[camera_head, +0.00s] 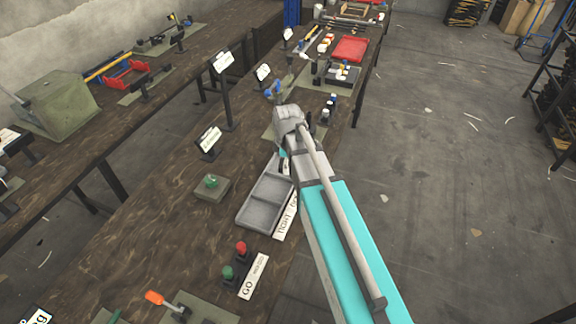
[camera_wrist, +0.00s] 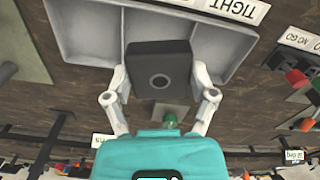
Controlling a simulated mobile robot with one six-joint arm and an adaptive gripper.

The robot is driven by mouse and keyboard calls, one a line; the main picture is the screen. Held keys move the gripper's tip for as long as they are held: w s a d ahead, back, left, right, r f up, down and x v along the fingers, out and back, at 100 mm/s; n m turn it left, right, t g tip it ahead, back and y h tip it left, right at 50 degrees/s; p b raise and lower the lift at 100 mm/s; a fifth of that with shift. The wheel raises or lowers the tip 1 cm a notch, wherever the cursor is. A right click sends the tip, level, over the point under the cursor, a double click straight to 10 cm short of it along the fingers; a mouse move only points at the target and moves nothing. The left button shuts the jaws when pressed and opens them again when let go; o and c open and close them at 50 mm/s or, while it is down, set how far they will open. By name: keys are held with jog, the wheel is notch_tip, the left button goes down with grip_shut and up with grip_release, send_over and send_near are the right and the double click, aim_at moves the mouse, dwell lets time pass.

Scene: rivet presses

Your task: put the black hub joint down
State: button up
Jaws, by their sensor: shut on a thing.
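In the wrist view my gripper (camera_wrist: 160,84) is shut on the black hub joint (camera_wrist: 160,62), a dark square block with a round hole in its face. One finger presses on each side of it. The joint overlaps the grey divided tray (camera_wrist: 85,38) in that view; I cannot tell whether it touches the tray or hangs above it. In the head view the tray (camera_head: 262,222) stands on the bench edge, beside my arm. A "TIGHT" label shows at its side in the wrist view. My fingers and the joint are hidden behind my arm in the head view.
A green knob on a grey block (camera_head: 211,186) stands left of the tray. A red knob (camera_head: 241,248) and a green knob (camera_head: 228,272) stand nearer, by a "GO" label (camera_head: 253,277). Sign posts (camera_head: 209,140) rise behind. The floor at right is mostly clear.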

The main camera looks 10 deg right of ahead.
jog(key=shift+w+d, duration=0.1)
jog(key=shift+d, duration=0.2)
jog(key=d+m, duration=0.1)
jog(key=d, duration=0.1)
jog(key=d+m, duration=0.1)
jog(key=d, duration=0.1)
jog(key=d+m, duration=0.1)
jog(key=d, duration=0.1)
jog(key=shift+s+f+b, duration=0.3)
jog(key=shift+w, duration=0.1)
jog(key=w+a+f+b, duration=0.1)
jog(key=w+f+b, duration=0.2)
jog(key=w, duration=0.1)
jog(key=w+a+f+b, duration=0.2)
jog(key=w+f+b, duration=0.1)
jog(key=w, duration=0.1)
jog(key=w+a+f+b, duration=0.1)
jog(key=w+f+b, duration=0.2)
jog(key=w, duration=0.1)
jog(key=shift+w+a, duration=0.15)
jog(key=shift+a, duration=0.15)
jog(key=shift+f, duration=0.15)
